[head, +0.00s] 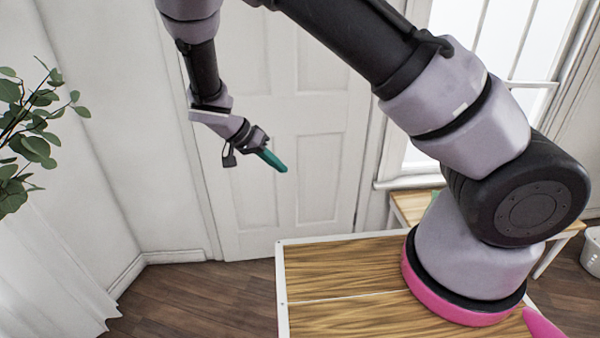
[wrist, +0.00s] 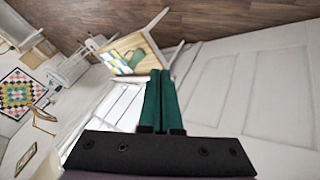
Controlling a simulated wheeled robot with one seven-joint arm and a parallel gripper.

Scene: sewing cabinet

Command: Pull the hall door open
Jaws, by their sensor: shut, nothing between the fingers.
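The hall door (head: 285,165) is a white panelled door in the back wall. It stands closed in its frame, as far as I can see. It also shows on the right in the wrist view (wrist: 225,85), turned on its side. My gripper (head: 273,160) has green fingers, which are shut with nothing between them. In the head view it is in front of the door's middle panels, and I cannot tell whether it touches the door. In the wrist view the two fingers (wrist: 159,98) lie side by side. No door handle is visible; my arm covers the door's upper part.
A leafy plant (head: 28,135) and a white curtain (head: 45,260) are at the left. A window (head: 490,60) is right of the door. A small wooden table (wrist: 128,58) stands below it with a patterned cloth and green item. Wooden floor (head: 190,295) is free before the door.

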